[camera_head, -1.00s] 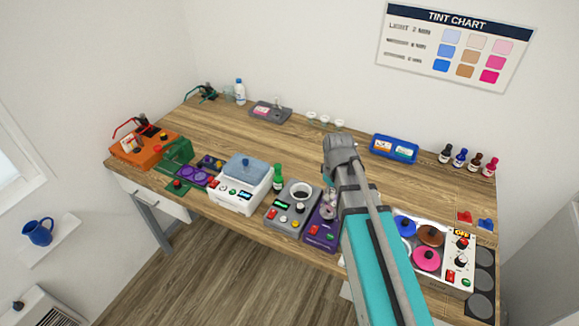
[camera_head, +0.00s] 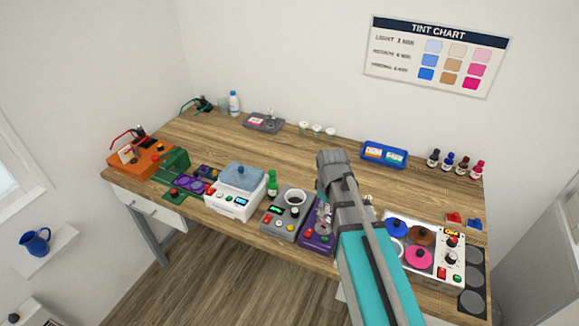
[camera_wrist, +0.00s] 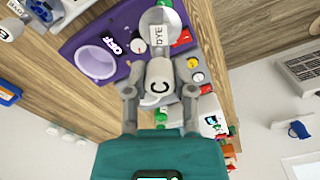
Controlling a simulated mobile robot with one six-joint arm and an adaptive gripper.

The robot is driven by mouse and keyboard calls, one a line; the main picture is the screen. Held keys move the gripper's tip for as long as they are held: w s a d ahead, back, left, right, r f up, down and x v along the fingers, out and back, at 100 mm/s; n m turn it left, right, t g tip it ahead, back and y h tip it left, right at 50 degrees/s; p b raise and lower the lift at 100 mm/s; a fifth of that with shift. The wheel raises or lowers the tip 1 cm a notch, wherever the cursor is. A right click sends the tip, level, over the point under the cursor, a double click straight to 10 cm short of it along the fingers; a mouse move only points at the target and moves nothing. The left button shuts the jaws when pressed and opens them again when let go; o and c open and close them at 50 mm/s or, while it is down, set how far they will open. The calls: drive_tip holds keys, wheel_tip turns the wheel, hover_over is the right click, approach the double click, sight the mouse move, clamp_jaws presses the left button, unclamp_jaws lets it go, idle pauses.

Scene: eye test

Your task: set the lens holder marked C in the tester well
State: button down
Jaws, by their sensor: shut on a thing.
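My gripper (camera_wrist: 160,92) is shut on a pale grey round lens holder marked C (camera_wrist: 158,77), between its two fingers in the wrist view. The holder is over the edge of a purple device (camera_wrist: 75,42), which has a pale ring-shaped opening (camera_wrist: 95,58) and an OFF label. A grey device with a display and a round dark-centred well (camera_head: 295,197) stands left of the purple one (camera_head: 316,236) in the head view. I cannot tell for sure which opening is the tester well.
A green bottle (camera_head: 272,184) and a white device (camera_head: 232,205) stand left of the grey device. A panel with coloured lids (camera_head: 418,258) is right of my arm.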

drive_tip(key=shift+a, duration=0.1)
drive_tip(key=w+a+n, duration=0.2)
drive_tip(key=w+a, duration=0.3)
drive_tip(key=w, duration=0.4)
drive_tip(key=w+a+r+n+p, duration=0.1)
drive_tip(key=w+a+n, duration=0.2)
drive_tip(key=w, duration=0.6)
drive_tip(key=shift+a, duration=1)
drive_tip(key=shift+f, duration=0.15)
wheel_tip(320, 180, down, 9)
drive_tip(key=b, duration=0.9)
drive_tip(key=shift+s, duration=0.15)
drive_tip(key=shift+f+b, duration=0.3)
drive_tip(key=shift+b, duration=0.15)
idle(0.5)
drive_tip(key=shift+c, duration=1.9)
unclamp_jaws()
